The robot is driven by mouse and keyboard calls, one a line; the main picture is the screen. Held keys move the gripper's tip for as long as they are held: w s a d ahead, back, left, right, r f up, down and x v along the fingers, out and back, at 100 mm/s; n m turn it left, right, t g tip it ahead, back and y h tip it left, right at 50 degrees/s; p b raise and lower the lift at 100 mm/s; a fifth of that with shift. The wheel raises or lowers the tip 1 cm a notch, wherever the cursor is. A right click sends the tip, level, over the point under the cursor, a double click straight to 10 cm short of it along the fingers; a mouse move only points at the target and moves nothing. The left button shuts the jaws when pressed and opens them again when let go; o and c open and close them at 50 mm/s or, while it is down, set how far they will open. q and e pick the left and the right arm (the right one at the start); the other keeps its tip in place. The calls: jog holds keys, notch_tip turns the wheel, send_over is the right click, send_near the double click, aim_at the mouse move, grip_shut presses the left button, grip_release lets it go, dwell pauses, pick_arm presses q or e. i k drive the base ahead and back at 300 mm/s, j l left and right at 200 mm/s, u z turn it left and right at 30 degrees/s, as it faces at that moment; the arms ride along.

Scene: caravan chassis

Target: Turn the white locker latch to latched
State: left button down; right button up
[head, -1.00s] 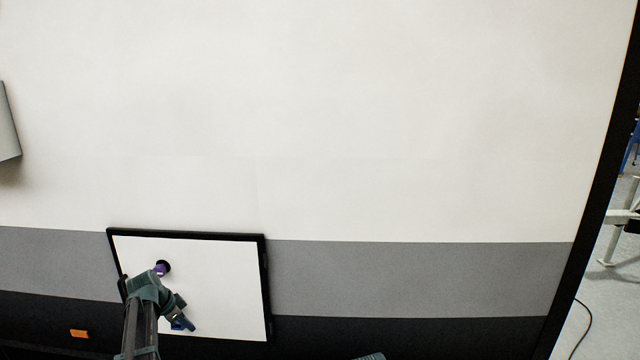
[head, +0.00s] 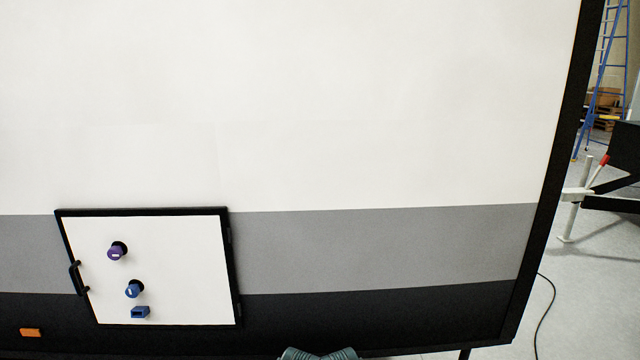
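The white locker door (head: 190,270) is at lower left in the head view, set in a black frame. Its front carries a purple knob (head: 116,251) with a short, roughly level pale mark. Below it is a blue knob (head: 132,290) with a more upright pale mark. A small blue block (head: 140,312) sits under that. I cannot tell from the picture which of these is the latch or whether it is latched. The door looks closed. Nothing touches the knobs. Neither gripper's fingertips are in view; only grey-green parts of my own arm show at the bottom edge.
A black handle (head: 76,278) stands out at the door's left edge. An orange marker (head: 31,332) is on the black lower band at left. The large white wall (head: 300,100) is flat and clear. Floor, a cable and a blue ladder (head: 603,75) lie to the right.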

aim_at(115, 253)
jog(key=j+u, duration=0.1)
jog(key=u, duration=0.25)
jog(key=k+j+u, duration=0.1)
jog(key=u, duration=0.3)
jog(key=j+u, duration=0.1)
jog(key=u, duration=0.25)
